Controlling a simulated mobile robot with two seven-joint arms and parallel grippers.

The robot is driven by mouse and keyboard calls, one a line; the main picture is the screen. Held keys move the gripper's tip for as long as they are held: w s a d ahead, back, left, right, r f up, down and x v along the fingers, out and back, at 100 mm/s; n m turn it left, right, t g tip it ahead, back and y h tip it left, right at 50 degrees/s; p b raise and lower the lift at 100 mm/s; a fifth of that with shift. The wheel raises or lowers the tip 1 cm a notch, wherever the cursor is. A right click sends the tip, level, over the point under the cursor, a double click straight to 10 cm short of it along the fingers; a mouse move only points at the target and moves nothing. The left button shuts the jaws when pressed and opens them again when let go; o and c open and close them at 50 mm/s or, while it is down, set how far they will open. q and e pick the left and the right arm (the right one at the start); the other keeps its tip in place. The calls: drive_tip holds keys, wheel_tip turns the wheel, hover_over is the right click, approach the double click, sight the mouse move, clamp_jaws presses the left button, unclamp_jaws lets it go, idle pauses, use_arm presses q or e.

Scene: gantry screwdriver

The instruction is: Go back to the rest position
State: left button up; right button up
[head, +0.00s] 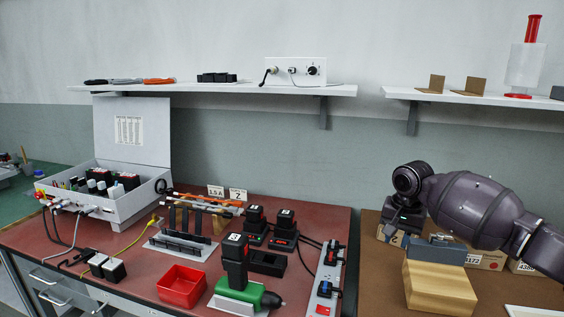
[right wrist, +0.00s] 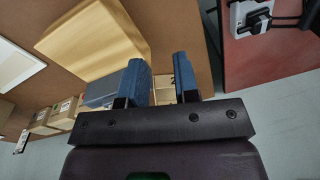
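My right gripper (head: 396,230) hangs at the end of my arm, which comes in from the right over the brown table, just left of the wooden block (head: 440,290). In the right wrist view its two blue fingers (right wrist: 162,78) stand apart with nothing held between them. A grey-blue piece (head: 436,250) sits by the top of the block. The green screwdriver (head: 243,295) with a black battery (head: 235,262) on top rests on the red table, well left of my right gripper. My left gripper is in neither view.
A red bin (head: 181,286), battery chargers (head: 266,262) and a power strip (head: 325,290) occupy the red table (head: 140,270). Cardboard boxes (head: 487,260) stand behind the wooden block. Wall shelves (head: 210,88) hang above. An open grey case (head: 125,205) is at left.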

drive_tip(key=w+a+r+n+t+y, duration=0.2)
drive_tip(key=w+a+r+n+t, duration=0.3)
drive_tip(key=a+n+t, duration=0.25)
drive_tip(key=s+a+f+n+t+y+p, duration=0.35)
drive_tip(key=s+a+n, duration=0.3)
drive_tip(key=s, duration=0.25)
use_arm(q)
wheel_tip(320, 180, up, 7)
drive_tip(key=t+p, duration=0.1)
drive_tip(key=p, duration=0.3)
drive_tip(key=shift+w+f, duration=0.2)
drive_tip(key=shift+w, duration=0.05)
use_arm(e)
drive_tip(key=s+d+f+m+h, duration=0.2)
drive_tip(key=s+d+f, duration=0.2)
drive_tip(key=s, duration=1)
drive_tip(key=s+d+f+m+h, duration=0.1)
drive_tip(key=s+d+f+m, duration=0.1)
drive_tip(key=s+d+f, duration=0.3)
drive_tip(key=s+d+f+m+g+h, duration=0.1)
drive_tip(key=s+d+f, duration=0.3)
drive_tip(key=s+f, duration=0.7)
drive_tip(key=s+m+h, duration=0.1)
drive_tip(key=s, duration=1.1)
drive_tip(key=shift+s+d+f+m+h, duration=0.25)
drive_tip(key=shift+m+h, duration=0.1)
drive_tip(key=shift+m, duration=0.05)
